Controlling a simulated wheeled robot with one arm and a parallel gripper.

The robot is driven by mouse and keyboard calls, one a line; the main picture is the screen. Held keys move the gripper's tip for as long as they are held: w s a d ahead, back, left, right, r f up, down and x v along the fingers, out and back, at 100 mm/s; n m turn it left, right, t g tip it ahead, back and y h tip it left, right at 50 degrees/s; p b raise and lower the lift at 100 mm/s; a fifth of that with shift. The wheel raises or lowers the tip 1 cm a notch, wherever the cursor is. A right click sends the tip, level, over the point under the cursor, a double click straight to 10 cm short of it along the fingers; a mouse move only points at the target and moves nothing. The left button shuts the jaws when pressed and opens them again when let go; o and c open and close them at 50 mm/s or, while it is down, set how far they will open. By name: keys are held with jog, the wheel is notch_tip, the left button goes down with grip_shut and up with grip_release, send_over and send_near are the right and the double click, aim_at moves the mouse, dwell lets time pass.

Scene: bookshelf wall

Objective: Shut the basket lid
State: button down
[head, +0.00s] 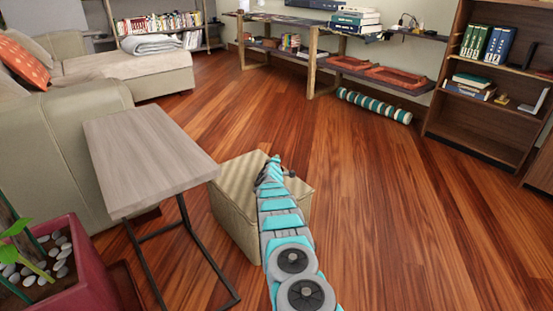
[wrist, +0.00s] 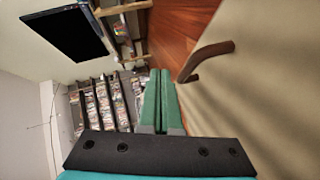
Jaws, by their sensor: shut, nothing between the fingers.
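The basket (head: 232,222) is a beige box on the wood floor, right of the small side table in the head view. Its lid (head: 240,172) appears to lie over the top, but my arm hides much of it, so I cannot tell whether a gap remains. In the wrist view a broad beige basket surface (wrist: 265,95) fills the right side and carries a curved dark brown handle (wrist: 207,58). My gripper (head: 272,163) is over the basket's top in the head view. Its green fingers (wrist: 160,78) are together and empty, beside the beige surface; contact is unclear.
A grey-topped side table (head: 150,150) with thin black legs stands close on the left, beside the sofa (head: 60,135). A red planter (head: 75,285) is at the lower left. The floor (head: 400,210) to the right is clear up to the bookshelf (head: 470,125).

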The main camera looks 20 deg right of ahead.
jog(key=shift+d+f+b, duration=0.2)
jog(key=shift+f+b, duration=0.1)
jog(key=shift+f, duration=0.3)
jog(key=shift+r, duration=0.1)
jog(key=r, duration=0.1)
jog(key=r+p, duration=0.1)
jog(key=r, duration=0.2)
jog(key=shift+a+p, duration=0.35)
jog(key=s+r, duration=0.6)
jog(key=s, duration=0.1)
jog(key=shift+d+r+b, duration=0.35)
jog(key=shift+d+b, duration=0.05)
